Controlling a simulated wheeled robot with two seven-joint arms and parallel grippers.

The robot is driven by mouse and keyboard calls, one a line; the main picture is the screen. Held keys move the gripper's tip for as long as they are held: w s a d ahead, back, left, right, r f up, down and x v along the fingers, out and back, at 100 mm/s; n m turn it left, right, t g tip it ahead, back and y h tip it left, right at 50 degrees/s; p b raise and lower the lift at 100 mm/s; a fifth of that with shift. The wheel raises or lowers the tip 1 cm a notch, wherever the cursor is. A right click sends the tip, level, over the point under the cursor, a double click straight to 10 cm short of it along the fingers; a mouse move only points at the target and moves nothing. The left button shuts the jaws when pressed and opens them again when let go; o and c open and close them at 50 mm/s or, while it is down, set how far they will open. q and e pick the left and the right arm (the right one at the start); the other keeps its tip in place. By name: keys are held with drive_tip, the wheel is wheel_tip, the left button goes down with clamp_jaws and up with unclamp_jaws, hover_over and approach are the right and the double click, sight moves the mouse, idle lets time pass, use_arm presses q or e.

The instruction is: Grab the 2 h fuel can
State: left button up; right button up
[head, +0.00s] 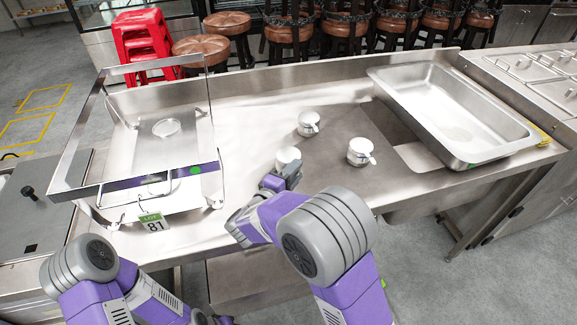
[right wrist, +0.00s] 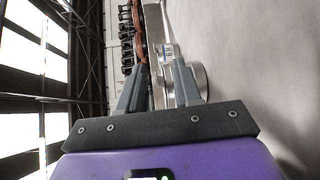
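Three small silver-white cans with tags stand on the steel counter. One can (head: 288,157) is nearest my right gripper, one (head: 308,123) stands farther back, and one (head: 361,152) stands to the right. I cannot read the hour markings on them. My right gripper (head: 282,177) is low over the counter, just in front of the nearest can and partly hiding it. In the right wrist view its fingers (right wrist: 160,75) are apart, with a silver can (right wrist: 199,82) and a small tag (right wrist: 168,50) ahead, partly behind the right finger. Contact cannot be told. My left gripper is not visible.
A steel frame stand (head: 150,183) with a green-dotted purple strip and a tag reading 81 (head: 153,221) stands at left. A deep steel pan (head: 455,115) lies at right beside a counter opening (head: 385,125). Stools (head: 205,50) stand behind the counter.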

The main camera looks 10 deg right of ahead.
drive_tip(key=shift+w+d, duration=0.4)
drive_tip(key=shift+w, duration=0.05)
clamp_jaws()
